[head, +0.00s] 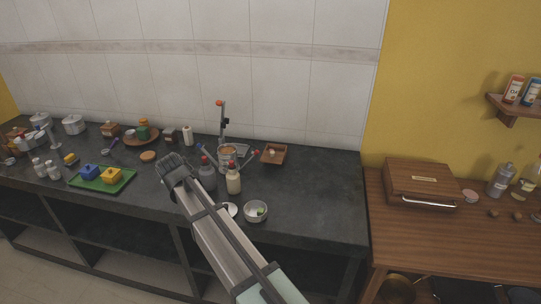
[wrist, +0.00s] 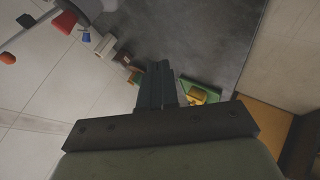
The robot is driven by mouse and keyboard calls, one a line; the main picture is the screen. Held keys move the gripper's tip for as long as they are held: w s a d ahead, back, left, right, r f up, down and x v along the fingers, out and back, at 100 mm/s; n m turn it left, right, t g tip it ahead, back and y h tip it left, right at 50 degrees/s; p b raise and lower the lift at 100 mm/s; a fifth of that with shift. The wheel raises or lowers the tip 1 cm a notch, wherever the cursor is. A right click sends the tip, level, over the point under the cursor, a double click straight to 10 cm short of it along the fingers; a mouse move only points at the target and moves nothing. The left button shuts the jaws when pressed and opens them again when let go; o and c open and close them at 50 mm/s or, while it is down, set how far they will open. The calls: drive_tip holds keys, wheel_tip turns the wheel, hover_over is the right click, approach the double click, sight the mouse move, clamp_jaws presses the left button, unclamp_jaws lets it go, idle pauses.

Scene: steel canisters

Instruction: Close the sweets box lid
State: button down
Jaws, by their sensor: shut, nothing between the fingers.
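No thing in view can be surely read as the sweets box. A large brown wooden box (head: 423,180) with a pale label and a bright metal bar at its front stands on the right table; its lid looks closed or nearly so. A small wooden box (head: 274,155) sits at the back of the dark counter and looks open on top, with something pale in it. My gripper (head: 168,163) is over the counter, left of the bottles and well left of both boxes. Its fingers (wrist: 158,85) are together and empty in the wrist view.
A green tray (head: 88,184) with a blue and a yellow block lies left of my gripper. Bottles (head: 234,180) stand close to its right, and a bowl (head: 256,211) is near the counter's front edge. The wooden table (head: 440,240) has bare room in front.

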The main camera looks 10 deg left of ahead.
drive_tip(key=w+d+r+m+t, duration=0.2)
drive_tip(key=w+d+r, duration=0.8)
drive_tip(key=d, duration=0.1)
drive_tip(key=m+g+h, duration=0.2)
drive_tip(key=g, duration=0.1)
approach(269, 158)
drive_tip(key=f, duration=0.1)
drive_tip(key=a+f, duration=0.1)
drive_tip(key=f, duration=0.1)
drive_tip(key=a+f, duration=0.1)
drive_tip(key=shift+s+a+f, duration=0.2)
drive_tip(key=shift+s+f, duration=0.05)
drive_tip(key=shift+f, duration=0.1)
drive_tip(key=shift+w+d+r, duration=0.1)
drive_tip(key=shift+w+d, duration=0.05)
drive_tip(key=shift+w, duration=0.4)
drive_tip(key=shift+w+d+r, duration=0.1)
drive_tip(key=shift+w+d, duration=0.05)
drive_tip(key=shift+w, duration=0.35)
drive_tip(key=shift+w+d+r, duration=0.1)
drive_tip(key=shift+w+d, duration=0.2)
drive_tip(key=shift+w, duration=0.45)
